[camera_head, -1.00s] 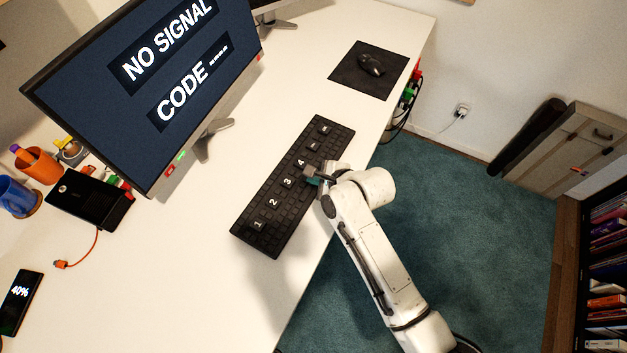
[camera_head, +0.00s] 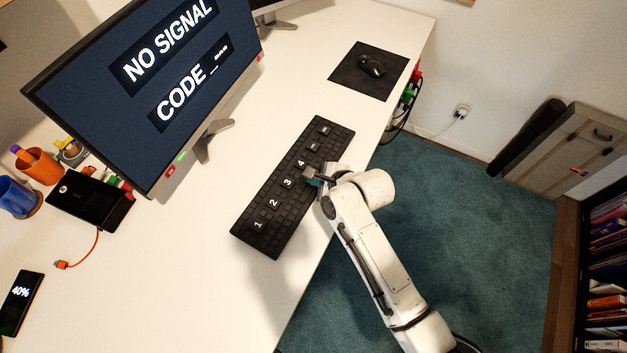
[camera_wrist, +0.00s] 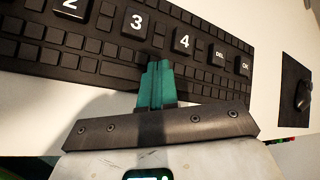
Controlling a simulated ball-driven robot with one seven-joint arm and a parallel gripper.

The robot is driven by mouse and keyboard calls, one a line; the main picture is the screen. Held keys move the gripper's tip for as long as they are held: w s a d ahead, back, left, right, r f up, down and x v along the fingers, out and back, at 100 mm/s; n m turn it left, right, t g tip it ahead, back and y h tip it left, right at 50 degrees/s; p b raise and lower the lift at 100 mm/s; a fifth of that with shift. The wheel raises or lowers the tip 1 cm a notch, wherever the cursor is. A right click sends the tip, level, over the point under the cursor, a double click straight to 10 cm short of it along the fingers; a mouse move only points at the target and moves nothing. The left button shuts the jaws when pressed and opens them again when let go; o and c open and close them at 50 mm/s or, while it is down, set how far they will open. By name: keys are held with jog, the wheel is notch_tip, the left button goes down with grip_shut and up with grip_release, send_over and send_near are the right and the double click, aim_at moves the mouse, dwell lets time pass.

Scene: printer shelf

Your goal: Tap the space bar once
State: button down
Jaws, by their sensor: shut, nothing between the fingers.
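A black keyboard (camera_head: 265,215) lies on the white desk, with large keys marked 1, 2, 3, 4 and others. In the wrist view the keyboard (camera_wrist: 100,47) fills the top, with keys 3 and 4, DEL and OK readable. My gripper (camera_wrist: 158,68) is shut and empty, its teal fingertips over the keyboard's near edge, just below and between keys 3 and 4. In the head view my gripper (camera_head: 308,175) is at the keyboard's right side near key 4.
A monitor (camera_head: 150,85) showing "NO SIGNAL" and "CODE" stands behind the keyboard. A mouse (camera_head: 371,66) rests on a black pad (camera_head: 350,80). A black box (camera_head: 90,205), cups and a phone (camera_head: 20,300) are at the left. Bare desk surrounds the keyboard.

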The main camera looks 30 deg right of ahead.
jog(key=shift+r+p, duration=0.65)
notch_tip(320, 180, up, 5)
jog(key=p, duration=0.5)
dwell(0.8)
jog(key=shift+s, duration=0.1)
jog(key=s+d+n+g+h+b, duration=0.1)
jog(key=s+d+n+g, duration=0.3)
jog(key=s+n, duration=0.7)
jog(key=s+d+n+g+h+b, duration=0.2)
jog(key=s+n, duration=0.9)
jog(key=s, duration=0.6)
jog(key=shift+s+d+n+g+b, duration=0.2)
jog(key=shift+d+n+g+b, duration=0.1)
jog(key=shift+d+g+b, duration=0.55)
